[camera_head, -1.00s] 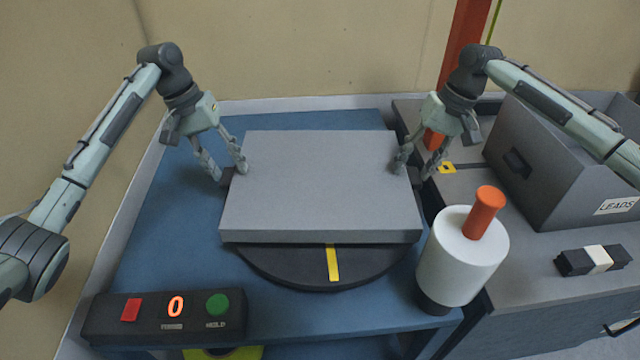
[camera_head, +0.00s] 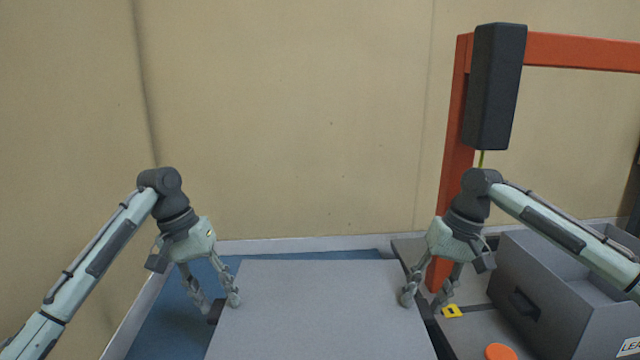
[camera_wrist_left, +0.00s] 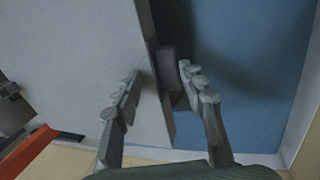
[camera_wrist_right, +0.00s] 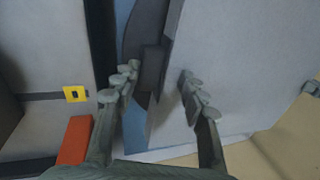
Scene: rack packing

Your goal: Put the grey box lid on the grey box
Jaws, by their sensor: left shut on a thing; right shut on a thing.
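The grey box lid (camera_head: 318,310) is a wide flat grey slab with a dark handle on each side; its near part is cut off below the head view. My left gripper (camera_head: 218,303) is shut on the left handle, which shows between its fingers in the left wrist view (camera_wrist_left: 168,66). My right gripper (camera_head: 426,302) is shut on the right handle, which shows in the right wrist view (camera_wrist_right: 151,68). The grey box (camera_head: 545,312) stands to the right of the lid, open at the top, with a partly cut-off label. The lid is apart from the box.
A blue table (camera_head: 165,310) lies beneath the lid. An orange frame (camera_head: 457,130) with a hanging dark block (camera_head: 497,85) rises behind the right arm. A yellow marker (camera_head: 452,311) lies left of the box. An orange knob top (camera_head: 500,352) shows at the bottom edge.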

